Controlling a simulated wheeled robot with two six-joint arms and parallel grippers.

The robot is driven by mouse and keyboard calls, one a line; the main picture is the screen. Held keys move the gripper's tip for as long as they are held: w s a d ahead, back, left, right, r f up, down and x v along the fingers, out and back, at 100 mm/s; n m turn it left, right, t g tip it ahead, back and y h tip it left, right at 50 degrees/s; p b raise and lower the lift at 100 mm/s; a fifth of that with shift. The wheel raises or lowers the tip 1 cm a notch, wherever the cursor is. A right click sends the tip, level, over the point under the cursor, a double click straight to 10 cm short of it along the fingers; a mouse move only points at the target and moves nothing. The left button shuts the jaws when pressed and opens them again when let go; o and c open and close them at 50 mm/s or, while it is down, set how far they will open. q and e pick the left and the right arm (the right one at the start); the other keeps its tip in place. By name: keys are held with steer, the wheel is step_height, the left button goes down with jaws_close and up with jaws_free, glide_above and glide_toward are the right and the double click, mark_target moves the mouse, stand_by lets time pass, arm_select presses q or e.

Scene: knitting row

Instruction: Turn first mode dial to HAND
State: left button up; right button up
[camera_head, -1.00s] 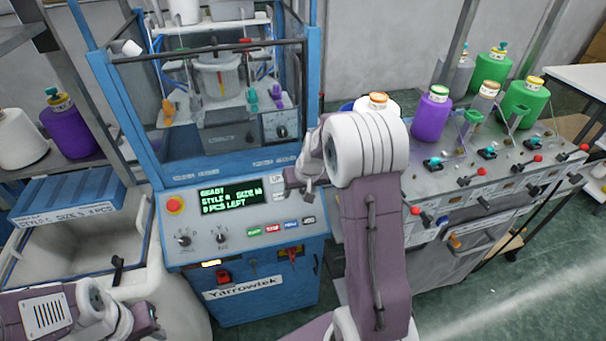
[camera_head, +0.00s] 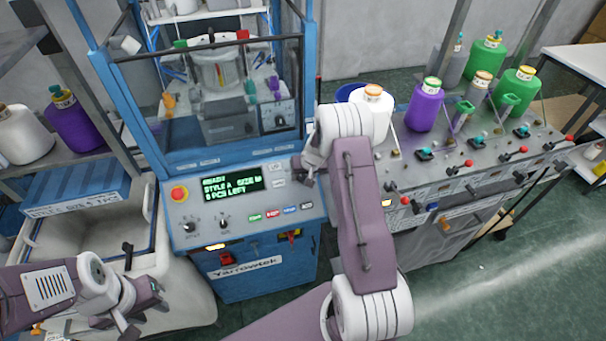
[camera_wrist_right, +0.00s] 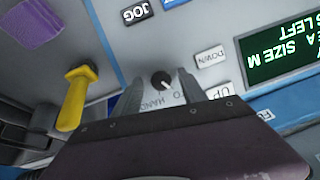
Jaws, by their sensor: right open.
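In the right wrist view a small black dial (camera_wrist_right: 161,82) with a white pointer mark sits on the grey panel, with HAND and O printed beside it. My right gripper (camera_wrist_right: 160,88) is open, its two fingers on either side of the dial; whether they touch it I cannot tell. In the head view my right gripper (camera_head: 308,168) is at the upper right of the Yarrowtek machine's panel (camera_head: 205,208), and the arm hides the dial. My left gripper (camera_head: 140,308) hangs low at the left, in front of the pale bin; its jaw opening is unclear.
A yellow lever (camera_wrist_right: 75,97) sticks out near the dial in the right wrist view. The panel carries a green display (camera_head: 233,184), a red button (camera_head: 179,193), two black knobs and several coloured buttons. A cone bench (camera_head: 470,160) stands right of my right arm.

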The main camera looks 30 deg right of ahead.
jaws_close()
steer(key=shift+f+b, duration=0.1)
steer(key=shift+b, duration=0.25)
steer(key=m+b, duration=0.2)
steer(key=b, duration=0.1)
steer(key=m+t+y+b, duration=0.1)
steer(key=m+b, duration=0.2)
steer(key=b, duration=0.1)
steer(key=m+b, duration=0.2)
steer(key=b, duration=0.2)
steer(key=shift+s+f+t, duration=0.15)
steer(key=shift+f+t, duration=0.1)
steer(key=shift+t, duration=0.05)
steer(key=shift+r+m+t+y+b, duration=0.1)
steer(key=shift+m+t+y+b, duration=0.15)
steer(key=shift+m+b, duration=0.8)
steer(key=shift+r+m+t+y+b, duration=0.15)
steer(key=shift+m+t+b, duration=0.1)
steer(key=shift+m+b, duration=0.8)
jaws_free()
